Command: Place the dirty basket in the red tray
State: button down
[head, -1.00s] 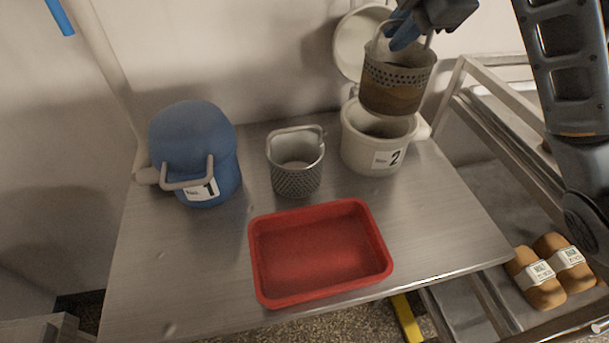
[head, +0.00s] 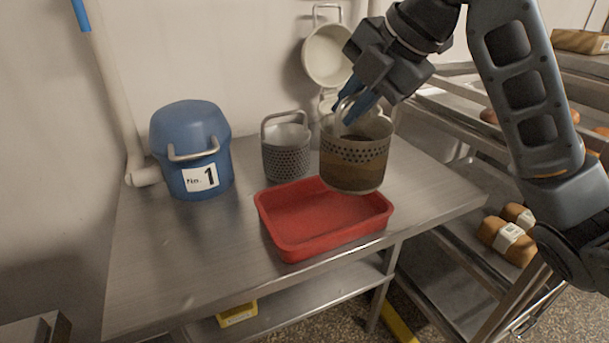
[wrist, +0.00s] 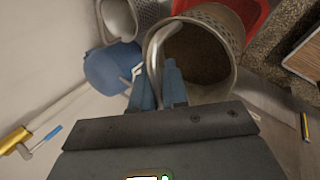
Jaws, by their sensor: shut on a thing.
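The dirty basket (head: 354,165), brown-stained with a band of holes, hangs from my gripper (head: 352,108), which is shut on its handle. In the head view it is in the air over the back right part of the red tray (head: 285,238). The empty tray lies on the steel table. In the wrist view the blue fingers (wrist: 158,88) pinch the metal handle, and the basket's brown inside (wrist: 198,55) shows beside them. A strip of the red tray (wrist: 252,12) shows behind the basket.
A clean grey basket (head: 286,152) stands behind the tray. A blue lidded container marked 1 (head: 192,150) is at the left. A white container with an open lid (head: 328,55) is mostly hidden behind the held basket. A rack with loaves (head: 508,235) stands right.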

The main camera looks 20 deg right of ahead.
aim_at(344, 107)
jog(key=w+a+f, duration=0.1)
jog(key=a+f, duration=0.6)
jog(key=f, duration=0.1)
jog(key=shift+w+f, duration=0.15)
jog(key=shift+w, duration=0.25)
jog(key=shift+f, duration=0.15)
jog(key=c, duration=1.1)
grip_release()
jog(key=shift+c, duration=0.2)
jog(key=p+v, duration=0.1)
jog(key=v, duration=1.1)
